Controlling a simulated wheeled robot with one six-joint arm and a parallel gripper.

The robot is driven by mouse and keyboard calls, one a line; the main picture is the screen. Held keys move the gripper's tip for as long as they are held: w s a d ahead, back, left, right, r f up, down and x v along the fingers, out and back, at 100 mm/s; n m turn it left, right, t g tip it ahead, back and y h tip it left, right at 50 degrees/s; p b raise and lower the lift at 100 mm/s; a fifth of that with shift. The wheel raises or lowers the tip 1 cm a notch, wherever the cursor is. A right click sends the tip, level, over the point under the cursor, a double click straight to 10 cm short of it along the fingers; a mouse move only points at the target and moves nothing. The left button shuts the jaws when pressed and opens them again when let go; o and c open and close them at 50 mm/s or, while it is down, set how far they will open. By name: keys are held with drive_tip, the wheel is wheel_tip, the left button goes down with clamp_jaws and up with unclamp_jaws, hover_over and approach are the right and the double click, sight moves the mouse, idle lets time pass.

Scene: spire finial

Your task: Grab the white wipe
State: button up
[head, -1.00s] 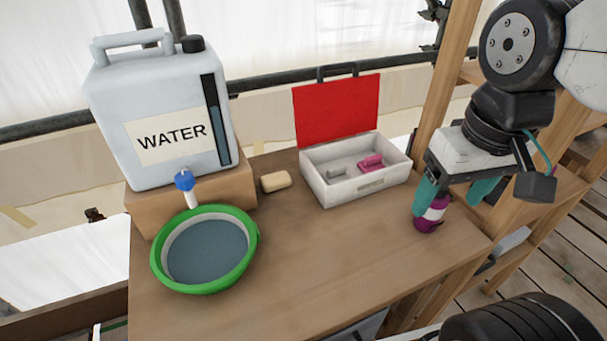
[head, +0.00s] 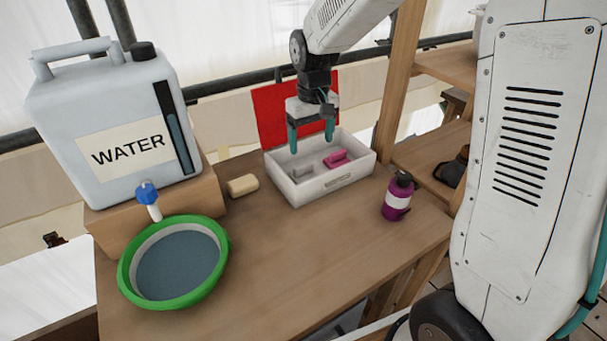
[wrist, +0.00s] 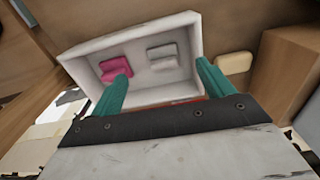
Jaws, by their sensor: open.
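A white-grey folded wipe (head: 302,171) lies inside the open white box (head: 335,186), left of a pink item (head: 337,159). In the wrist view the wipe (wrist: 163,57) lies on the right side of the box and the pink item (wrist: 115,69) on the left. My gripper (head: 311,146) is open and empty above the back part of the box. In the wrist view its two teal fingertips (wrist: 162,70) are spread apart, with the wipe showing between and beyond them. I cannot tell the exact height of the fingers above the wipe.
The box's red lid (head: 272,108) stands up behind my gripper. A purple bottle (head: 398,196) stands right of the box. A beige block (head: 242,186), a green basin (head: 130,277) and a water canister (head: 100,110) are to the left. The table front is clear.

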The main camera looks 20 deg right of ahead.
sight(304, 166)
drive_tip(key=w+f, duration=0.1)
drive_tip(key=f, duration=0.3)
drive_tip(key=w+f, duration=0.1)
drive_tip(key=f, duration=0.2)
drive_tip(key=w+f, duration=0.1)
drive_tip(key=f, duration=0.3)
drive_tip(key=shift+w+a+f, duration=0.3)
drive_tip(key=shift+f, duration=0.05)
drive_tip(key=c, duration=0.9)
